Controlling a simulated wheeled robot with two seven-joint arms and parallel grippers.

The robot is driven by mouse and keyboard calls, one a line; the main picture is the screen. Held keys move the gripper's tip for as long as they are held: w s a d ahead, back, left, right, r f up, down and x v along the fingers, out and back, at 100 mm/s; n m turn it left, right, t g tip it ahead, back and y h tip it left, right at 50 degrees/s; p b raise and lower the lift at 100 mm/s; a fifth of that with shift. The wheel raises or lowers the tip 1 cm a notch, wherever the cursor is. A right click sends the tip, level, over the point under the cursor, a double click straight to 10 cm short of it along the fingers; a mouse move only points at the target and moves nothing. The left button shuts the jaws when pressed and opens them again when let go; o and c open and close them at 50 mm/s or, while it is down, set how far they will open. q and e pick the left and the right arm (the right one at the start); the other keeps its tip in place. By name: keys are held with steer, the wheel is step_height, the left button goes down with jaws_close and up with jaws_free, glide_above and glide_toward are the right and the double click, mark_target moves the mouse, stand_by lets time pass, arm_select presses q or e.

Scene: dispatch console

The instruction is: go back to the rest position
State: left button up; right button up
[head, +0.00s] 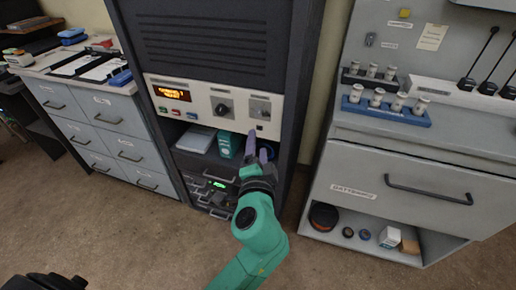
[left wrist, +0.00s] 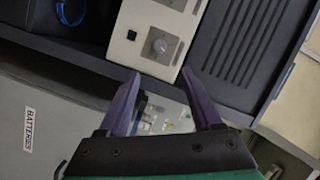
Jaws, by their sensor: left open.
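My left gripper (head: 257,142) reaches up from the bottom middle on a green arm, in front of the dark console cabinet (head: 297,110). Its purple fingers are apart with nothing between them; they also show open in the left wrist view (left wrist: 162,76). The fingertips overlap the lower right of the light control panel (head: 232,108) in the head view; I cannot tell the gap to it. The panel shows a lit orange display (head: 171,93) and a dark knob (head: 222,109).
Below the panel, an open bay holds a teal box (head: 229,144) and a blue coil (head: 267,153), partly behind the fingers. A grey drawer unit (head: 400,190) with a blue battery rack (head: 386,110) stands right. Drawers (head: 105,135) stand left. The floor (head: 150,240) in front is clear.

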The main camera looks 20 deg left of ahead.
stand_by(0.4)
arm_select(q)
step_height(320, 180, down, 22)
steer(key=m+g+h+p, duration=0.1)
steer(key=g+h+p, duration=0.15)
steer(key=g, duration=0.25)
steer(key=s+a+f+n+g+h, duration=0.1)
steer(key=s+f+g, duration=0.15)
steer(key=f, duration=0.45)
steer(key=s+a+f+g, duration=0.1)
steer(key=s+a+f, duration=0.1)
steer(key=s+f, duration=0.35)
steer(key=s+a+f+n+g, duration=0.2)
steer(key=s+f, duration=0.4)
steer(key=s, duration=0.3)
steer(key=s+a+f+n+g+p, duration=0.1)
steer(key=s+a+f, duration=0.4)
steer(key=s, duration=0.5)
steer(key=s+a+f+n+g+p, duration=0.1)
steer(key=s+a+f+n+g, duration=0.3)
steer(key=s+f, duration=0.4)
steer(key=shift+s+a+n+h, duration=0.2)
steer(key=shift+s+n+h, duration=0.15)
steer(key=shift+s, duration=0.65)
